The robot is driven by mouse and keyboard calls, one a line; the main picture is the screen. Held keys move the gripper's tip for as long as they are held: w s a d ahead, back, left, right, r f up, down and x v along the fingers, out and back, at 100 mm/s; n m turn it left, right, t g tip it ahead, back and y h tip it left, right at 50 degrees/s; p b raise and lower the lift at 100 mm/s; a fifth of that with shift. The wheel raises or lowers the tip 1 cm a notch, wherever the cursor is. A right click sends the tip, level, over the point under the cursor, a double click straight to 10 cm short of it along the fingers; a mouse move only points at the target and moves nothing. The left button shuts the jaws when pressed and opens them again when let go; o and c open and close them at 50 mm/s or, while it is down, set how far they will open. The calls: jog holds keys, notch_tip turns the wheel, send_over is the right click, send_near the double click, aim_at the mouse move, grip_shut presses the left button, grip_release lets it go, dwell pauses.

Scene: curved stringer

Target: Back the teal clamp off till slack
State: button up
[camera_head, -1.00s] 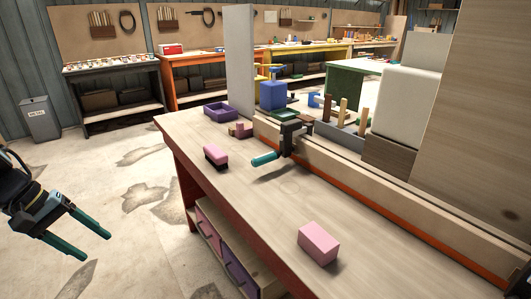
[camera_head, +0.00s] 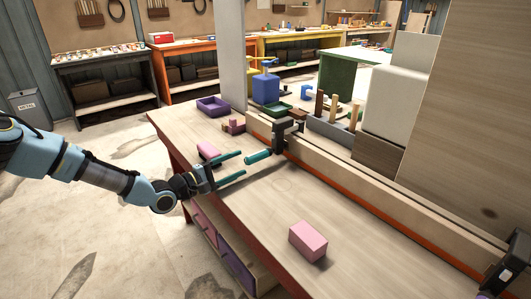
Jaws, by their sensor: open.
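The teal clamp's handle (camera_head: 258,156) points toward the left from a dark clamp body (camera_head: 288,133). The clamp body sits on the long wooden stringer (camera_head: 345,180) on the workbench. My gripper (camera_head: 243,164) is open, with its two teal fingers pointing right at the handle. The upper fingertip is close to the handle's left end and the lower fingertip is nearer the camera. I cannot tell whether they touch it. Nothing is held in the gripper.
A pink block (camera_head: 308,241) lies on the bench front, and a pink-and-black block (camera_head: 208,151) lies behind my gripper. A purple tray (camera_head: 212,106) stands farther back. Another dark clamp (camera_head: 505,272) shows at the lower right.

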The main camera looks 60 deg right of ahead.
aim_at(274, 150)
jog(key=shift+f, duration=0.25)
jog(key=p+x, duration=0.3)
jog(key=x, duration=0.7)
jog(key=shift+s+d, duration=0.2)
jog(key=shift+d, duration=0.15)
grip_shut()
